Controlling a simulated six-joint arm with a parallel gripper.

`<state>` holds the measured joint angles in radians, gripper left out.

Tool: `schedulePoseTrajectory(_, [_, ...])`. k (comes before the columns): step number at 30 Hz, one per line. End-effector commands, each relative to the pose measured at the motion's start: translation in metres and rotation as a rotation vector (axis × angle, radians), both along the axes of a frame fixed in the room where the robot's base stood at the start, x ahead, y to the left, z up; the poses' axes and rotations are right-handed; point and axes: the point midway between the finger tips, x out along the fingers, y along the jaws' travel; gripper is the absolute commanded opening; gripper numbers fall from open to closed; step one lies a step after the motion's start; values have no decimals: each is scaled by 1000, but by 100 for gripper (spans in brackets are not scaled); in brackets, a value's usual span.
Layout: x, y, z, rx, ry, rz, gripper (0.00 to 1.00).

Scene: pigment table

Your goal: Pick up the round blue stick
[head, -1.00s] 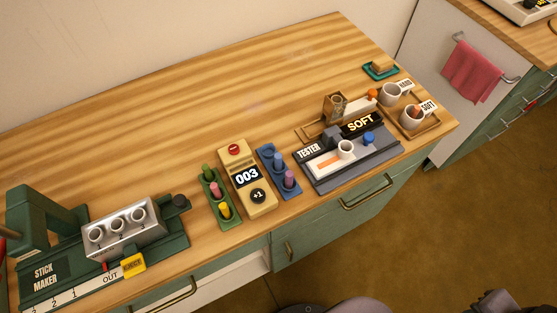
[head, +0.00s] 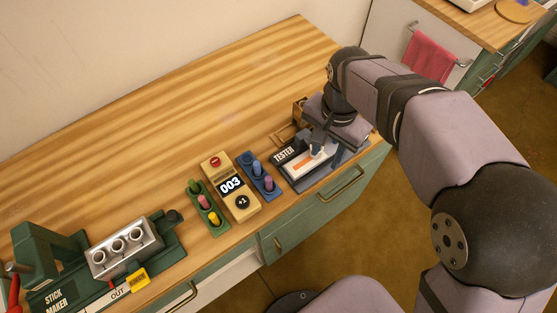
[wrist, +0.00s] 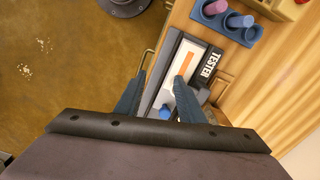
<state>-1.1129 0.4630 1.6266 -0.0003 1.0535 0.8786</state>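The blue stick (head: 257,167) stands upright in a blue rack (head: 247,156) beside a purple stick (head: 268,182). In the wrist view the blue stick (wrist: 241,20) is at the upper right, in the rack (wrist: 228,32) with the purple stick (wrist: 216,7). Whether it is round in section is too small to tell. My gripper (wrist: 160,76) is open, its two fingers apart with nothing held between them. It is above the tester (wrist: 170,88), to one side of the rack. In the head view my gripper (head: 322,138) partly hides the tester.
The stick maker (head: 110,262) is at the lower left. A blue knob (wrist: 165,111) is on the tester. The back of the table is clear.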

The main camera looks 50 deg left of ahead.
Motion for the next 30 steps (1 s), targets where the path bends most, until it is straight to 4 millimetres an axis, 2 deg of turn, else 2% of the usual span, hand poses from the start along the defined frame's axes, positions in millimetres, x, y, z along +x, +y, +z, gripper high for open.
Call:
schedulePoseTrajectory(1, [-24, 23, 7, 0, 0, 26, 35])
schedulePoseTrajectory(3, [-52, 46, 11, -1, 0, 40, 35])
schedulePoseTrajectory(6, [-87, 70, 15, 0, 0, 53, 35])
schedulePoseTrajectory(10, [-117, 86, 17, 0, -1, 63, 35])
schedulePoseTrajectory(15, [-130, 93, 18, 1, -1, 65, 35])
schedulePoseTrajectory(30, [-130, 92, -5, 1, -1, 66, 35])
